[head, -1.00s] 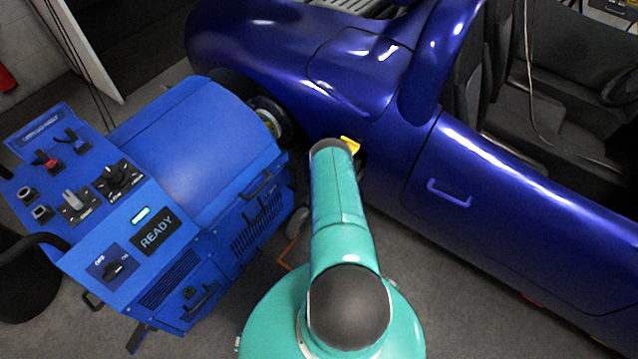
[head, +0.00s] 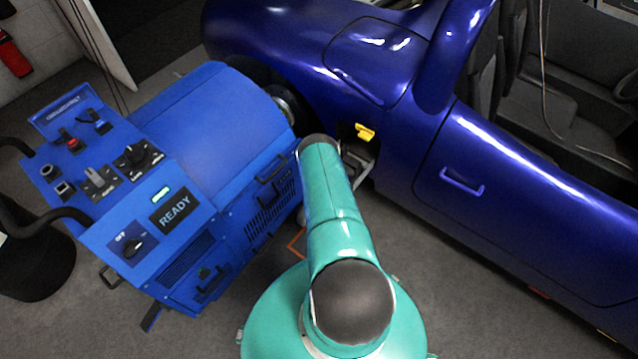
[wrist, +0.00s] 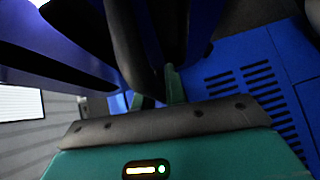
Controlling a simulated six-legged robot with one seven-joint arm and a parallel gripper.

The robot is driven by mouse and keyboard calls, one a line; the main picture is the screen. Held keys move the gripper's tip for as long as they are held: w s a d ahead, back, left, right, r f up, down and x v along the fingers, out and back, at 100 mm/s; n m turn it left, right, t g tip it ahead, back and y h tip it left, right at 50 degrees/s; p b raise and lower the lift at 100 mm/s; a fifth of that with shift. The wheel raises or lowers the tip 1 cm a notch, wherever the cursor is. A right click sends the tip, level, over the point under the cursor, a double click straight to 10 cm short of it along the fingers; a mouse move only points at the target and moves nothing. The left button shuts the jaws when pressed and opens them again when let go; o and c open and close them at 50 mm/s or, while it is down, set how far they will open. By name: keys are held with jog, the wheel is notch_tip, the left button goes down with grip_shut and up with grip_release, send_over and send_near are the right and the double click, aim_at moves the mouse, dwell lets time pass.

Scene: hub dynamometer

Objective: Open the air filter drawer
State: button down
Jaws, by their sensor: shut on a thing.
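The blue dynamometer cabinet (head: 205,130) stands at left in the head view. Its front has slatted vents and several dark handles, one beside the right-hand slats (head: 268,196). I see no readable label for the air filter drawer, and my arm hides part of that side. In the wrist view a blue slatted face (wrist: 240,85) is at right. My gripper (wrist: 157,90) is shut on a dark bar (wrist: 125,45) that looks like a handle. I cannot tell which handle it is or how far the drawer is out. The head view does not show my fingers.
A dark blue car (head: 470,170) stands close at right, with a door handle (head: 462,182) and a yellow piece (head: 365,132) near its wheel arch. A black bin (head: 35,265) is at left. Grey floor (head: 480,310) is clear in the foreground.

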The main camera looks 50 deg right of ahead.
jog(key=shift+r, duration=0.1)
dwell(0.3)
jog(key=c, duration=1.7)
grip_release()
jog(key=shift+s+a, duration=0.4)
jog(key=v, duration=1.2)
jog(key=shift+s+a, duration=0.25)
